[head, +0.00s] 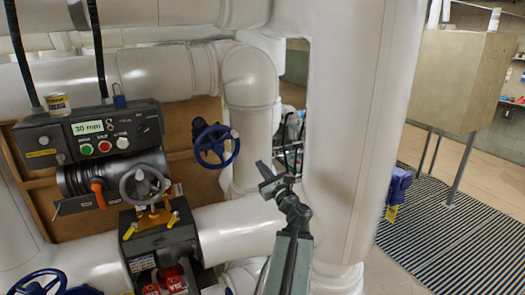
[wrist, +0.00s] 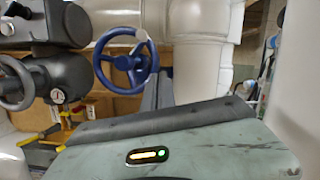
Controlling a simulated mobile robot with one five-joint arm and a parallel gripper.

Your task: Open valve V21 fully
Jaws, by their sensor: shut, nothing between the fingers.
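A blue handwheel (head: 217,145) with a light grip knob on its rim stands near the pipe bend in the head view. It also shows in the wrist view (wrist: 104,58), just beyond and left of my fingers. No V21 label can be read, so I cannot tell which valve it is. My gripper (head: 268,178) is shut and empty, to the right of and below this wheel in the head view. In the wrist view my gripper (wrist: 158,90) overlaps the wheel's right side; I cannot tell whether they touch. My own arm hides part of the lower pipe.
A grey actuator (head: 100,135) with a "30 mm" display and a grey handwheel (head: 143,186) stands left. Another blue handwheel (head: 38,284) is at lower left. A blue fitting (head: 399,184) with a yellow tag is right of the thick white pipe (head: 345,120). Grated floor (head: 450,245) lies right.

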